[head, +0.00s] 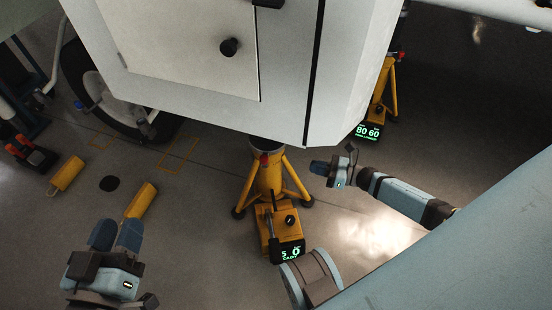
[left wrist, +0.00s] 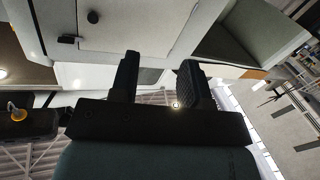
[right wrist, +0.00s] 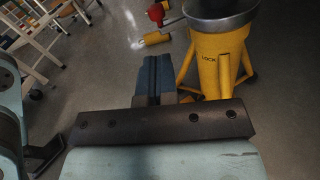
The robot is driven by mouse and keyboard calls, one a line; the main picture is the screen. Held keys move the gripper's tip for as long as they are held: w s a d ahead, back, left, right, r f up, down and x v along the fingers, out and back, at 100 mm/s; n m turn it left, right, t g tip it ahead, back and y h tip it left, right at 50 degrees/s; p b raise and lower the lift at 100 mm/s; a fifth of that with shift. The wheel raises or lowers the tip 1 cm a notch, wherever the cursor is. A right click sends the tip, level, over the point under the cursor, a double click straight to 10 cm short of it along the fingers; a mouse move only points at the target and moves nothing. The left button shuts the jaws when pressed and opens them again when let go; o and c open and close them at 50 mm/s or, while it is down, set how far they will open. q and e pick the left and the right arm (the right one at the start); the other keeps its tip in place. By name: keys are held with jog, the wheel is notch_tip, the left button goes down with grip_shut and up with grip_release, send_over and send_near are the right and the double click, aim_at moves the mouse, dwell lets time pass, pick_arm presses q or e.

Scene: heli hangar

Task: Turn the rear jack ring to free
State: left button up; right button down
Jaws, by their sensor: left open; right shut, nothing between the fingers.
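A yellow tripod jack (head: 267,183) stands under the white fuselage, with a small red part near its top. In the right wrist view the jack (right wrist: 216,60) stands to the right, with a grey ring (right wrist: 222,14) around its top, the word LOCK below it and a red knob (right wrist: 157,13) at its left. My right gripper (head: 319,167) is shut and empty, to the right of the jack and apart from it; its fingers (right wrist: 158,75) point forward left of the jack body. My left gripper (head: 116,236) is open and empty, low at the left, far from the jack.
A second yellow jack (head: 381,95) with a lit display stands behind at the right. A yellow box with a display (head: 290,250) is in front of the near jack. A wheel (head: 95,90) and the low fuselage (head: 190,60) limit room above.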

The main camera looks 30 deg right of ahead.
jog(key=n+g, duration=0.1)
jog(key=n, duration=0.1)
jog(key=b, duration=0.4)
send_near(265, 158)
jog(key=f+x, duration=0.1)
jog(key=x, duration=0.5)
pick_arm(q)
jog(key=shift+w+a+f+m, duration=0.25)
jog(key=shift+w+f+m, duration=0.35)
jog(key=shift+f+m, duration=0.3)
pick_arm(e)
jog(key=shift+w+a, duration=0.15)
jog(key=shift+w, duration=0.05)
